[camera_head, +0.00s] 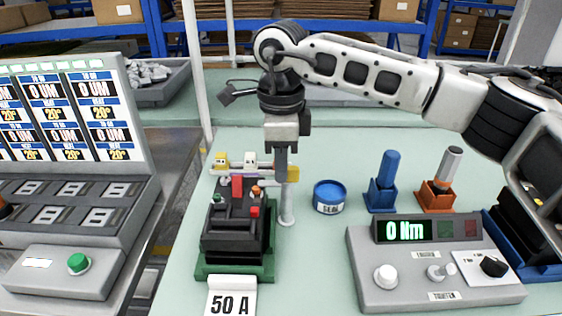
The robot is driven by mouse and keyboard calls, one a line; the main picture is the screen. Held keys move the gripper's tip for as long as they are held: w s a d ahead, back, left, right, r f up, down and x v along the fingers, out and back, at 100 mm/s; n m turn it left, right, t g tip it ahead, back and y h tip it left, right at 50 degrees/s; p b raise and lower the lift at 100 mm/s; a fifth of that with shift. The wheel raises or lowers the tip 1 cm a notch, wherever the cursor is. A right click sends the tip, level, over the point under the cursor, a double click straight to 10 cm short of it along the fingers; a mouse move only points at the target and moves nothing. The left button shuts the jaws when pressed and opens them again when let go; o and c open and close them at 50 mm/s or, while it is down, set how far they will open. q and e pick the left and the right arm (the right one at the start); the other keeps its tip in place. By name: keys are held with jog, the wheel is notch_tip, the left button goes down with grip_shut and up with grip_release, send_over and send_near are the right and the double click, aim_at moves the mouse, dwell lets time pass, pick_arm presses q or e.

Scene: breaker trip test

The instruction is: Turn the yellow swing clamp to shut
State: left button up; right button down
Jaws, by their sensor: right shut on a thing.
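The yellow swing clamp (293,174) is at the far end of the green breaker stand, by a silver post. My right gripper (281,170) points down from above and is shut at the clamp's yellow end, which its fingers partly cover. A black breaker (233,228) with a red lever and small coloured terminals sits in the green stand (235,272), in front of the clamp. My left gripper is not in view.
A blue tin (329,196) stands right of the clamp. Blue (386,181) and orange (440,180) tool holders stand further right. A grey torque console (433,268) reading 0 Nm is at front right. A "50 A" card (231,302) lies in front.

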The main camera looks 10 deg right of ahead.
jog(key=shift+r, duration=0.15)
jog(key=c, duration=1.4)
grip_release()
jog(key=shift+c, duration=0.2)
notch_tip(320, 180, up, 16)
